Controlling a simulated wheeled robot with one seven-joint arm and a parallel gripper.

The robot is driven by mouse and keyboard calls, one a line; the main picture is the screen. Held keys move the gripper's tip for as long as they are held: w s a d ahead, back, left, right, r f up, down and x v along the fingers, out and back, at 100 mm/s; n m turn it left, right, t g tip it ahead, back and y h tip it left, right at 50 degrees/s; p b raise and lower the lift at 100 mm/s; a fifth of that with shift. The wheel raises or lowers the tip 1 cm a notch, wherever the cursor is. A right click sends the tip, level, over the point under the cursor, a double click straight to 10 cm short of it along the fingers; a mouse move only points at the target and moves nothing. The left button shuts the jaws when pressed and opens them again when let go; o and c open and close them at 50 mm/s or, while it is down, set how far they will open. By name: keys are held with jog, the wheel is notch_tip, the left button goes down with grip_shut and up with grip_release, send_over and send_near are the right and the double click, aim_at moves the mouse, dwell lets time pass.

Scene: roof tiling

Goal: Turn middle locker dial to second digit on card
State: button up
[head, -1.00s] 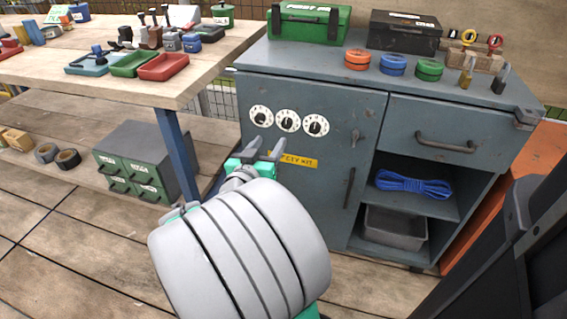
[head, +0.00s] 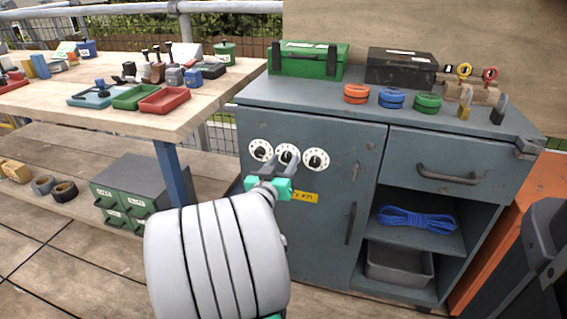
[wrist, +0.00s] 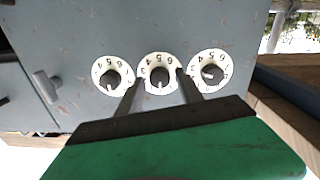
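The grey locker (head: 332,190) has a row of three white dials with black knobs and digits. The middle dial (head: 287,154) is partly covered by my gripper in the head view; it also shows in the wrist view (wrist: 159,60). My gripper (head: 286,160) is open in front of it. In the wrist view my gripper (wrist: 160,80) has one finger on each side of the middle knob, with a gap around the knob. Whether the fingertips touch the dial face I cannot tell. A small pale card (head: 65,50) stands on the wooden bench; its writing is unreadable.
The left dial (head: 260,150) and right dial (head: 316,160) sit close beside the middle one. A yellow label (head: 305,197) is below them. A door handle (head: 351,222) is further right. A green drawer box (head: 140,190) stands on the bench's lower shelf.

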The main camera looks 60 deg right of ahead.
grip_shut()
jog(key=shift+n, duration=0.3)
dwell(0.3)
jog(key=n+p, duration=0.1)
jog(key=n, duration=0.2)
jog(key=shift+n+p, duration=0.75)
jog(key=shift+n, duration=0.95)
jog(key=shift+o, duration=1)
grip_release()
jog(key=s+a, duration=0.1)
jog(key=a, duration=0.6)
jog(key=shift+a+f, duration=0.15)
jog(key=shift+a, duration=0.25)
